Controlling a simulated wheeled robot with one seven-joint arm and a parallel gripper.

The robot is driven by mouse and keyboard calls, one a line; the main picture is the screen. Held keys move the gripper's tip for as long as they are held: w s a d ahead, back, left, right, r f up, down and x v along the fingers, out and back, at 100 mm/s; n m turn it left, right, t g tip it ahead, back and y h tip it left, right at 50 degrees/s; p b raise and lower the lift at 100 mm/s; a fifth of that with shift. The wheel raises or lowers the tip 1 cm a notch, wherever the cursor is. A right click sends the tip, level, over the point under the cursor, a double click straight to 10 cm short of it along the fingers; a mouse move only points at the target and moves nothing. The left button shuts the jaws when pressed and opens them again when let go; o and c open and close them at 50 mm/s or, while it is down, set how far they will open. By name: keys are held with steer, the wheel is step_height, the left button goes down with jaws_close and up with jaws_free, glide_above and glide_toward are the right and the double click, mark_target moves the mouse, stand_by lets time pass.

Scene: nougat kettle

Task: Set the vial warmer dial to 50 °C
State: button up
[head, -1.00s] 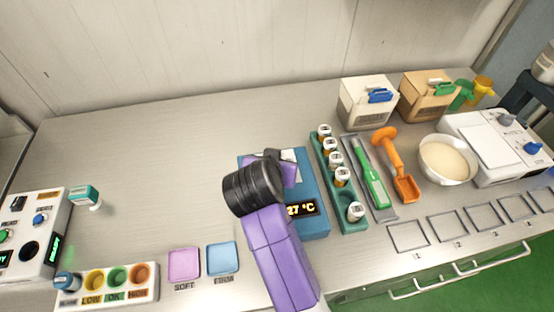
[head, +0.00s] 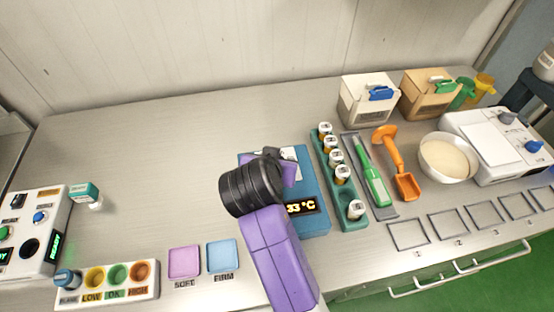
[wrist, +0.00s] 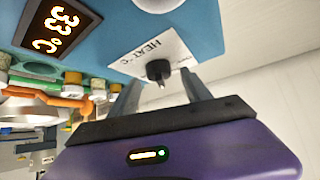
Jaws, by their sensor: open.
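The vial warmer is a blue box (head: 313,185) on the bench, partly hidden behind my arm in the head view. Its display (head: 300,208) reads 33 °C, and the same reading shows in the wrist view (wrist: 57,30). The dial (wrist: 157,69) is a small black knob with a pointer on a white plate marked HEAT; my arm hides it in the head view. My gripper (wrist: 160,80) is open, with one finger on each side of the dial. I cannot tell whether either finger touches it.
A green rack (head: 338,180) of vials stands close to the warmer's right. Beyond it are a tray with a green tool (head: 374,180), an orange scoop (head: 396,160) and a white bowl (head: 447,160). The bench left of the warmer is mostly clear.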

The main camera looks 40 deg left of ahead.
steer(key=v, duration=0.6)
steer(key=shift+s+d+r+b, duration=0.1)
steer(key=shift+s+d+b, duration=0.05)
steer(key=shift+b, duration=0.2)
steer(key=shift+a+r, duration=0.2)
steer(key=shift+a, duration=0.05)
steer(key=a+r+n+t+y, duration=0.2)
steer(key=a+r+y, duration=0.2)
steer(key=r+y, duration=0.15)
steer(key=s+d+f+m+t+h, duration=0.1)
steer(key=s+d+f+m+t, duration=0.15)
steer(key=d, duration=1.15)
steer(key=s+d+f+m+t+h, duration=0.1)
steer(key=s+d+t, duration=0.25)
steer(key=d, duration=1.15)
steer(key=s+d+f+m+h+b, duration=0.1)
steer(key=s+d+f+m+h, duration=0.1)
steer(key=s+d, duration=0.7)
steer(key=s+d+f+m+g+h, duration=0.1)
steer(key=s+d+f+m+h, duration=0.1)
steer(key=s+d+h, duration=0.3)
steer(key=s+d+f, duration=0.1)
steer(key=s+d, duration=0.3)
steer(key=d, duration=0.2)
steer(key=shift+s+b, duration=0.3)
steer(key=shift+b, duration=0.05)
